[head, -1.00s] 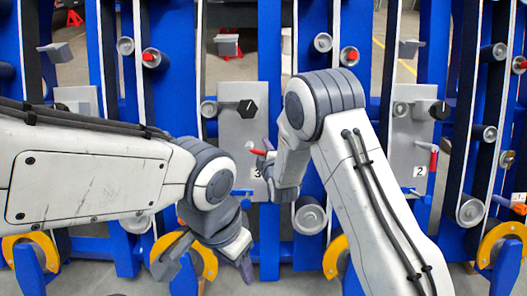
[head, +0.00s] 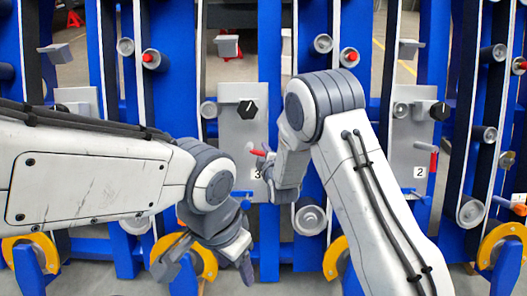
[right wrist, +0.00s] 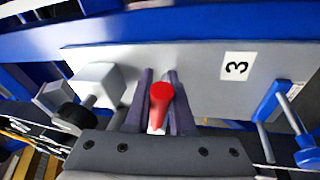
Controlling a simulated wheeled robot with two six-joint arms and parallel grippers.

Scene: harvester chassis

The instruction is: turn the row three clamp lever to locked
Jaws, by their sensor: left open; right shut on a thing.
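The row three panel (head: 232,130) is a grey plate with a "3" label (head: 258,174), partly hidden behind my right wrist in the head view. The clamp lever (head: 258,152) has a red tip and points left from beside my right gripper (head: 276,172). In the right wrist view the red-tipped lever (right wrist: 161,100) sits between the two dark fingers of my right gripper (right wrist: 160,92), which is shut on it. The lever's base is hidden by the fingers. My left gripper (head: 206,258) is open and empty, low in front of the frame.
A black knob (head: 247,109) is above the lever on the panel. A blue handle (right wrist: 275,100) stands near the "3" label. The row two panel (head: 410,140) is to the right. Blue posts, rollers and yellow rings (head: 205,262) surround both arms closely.

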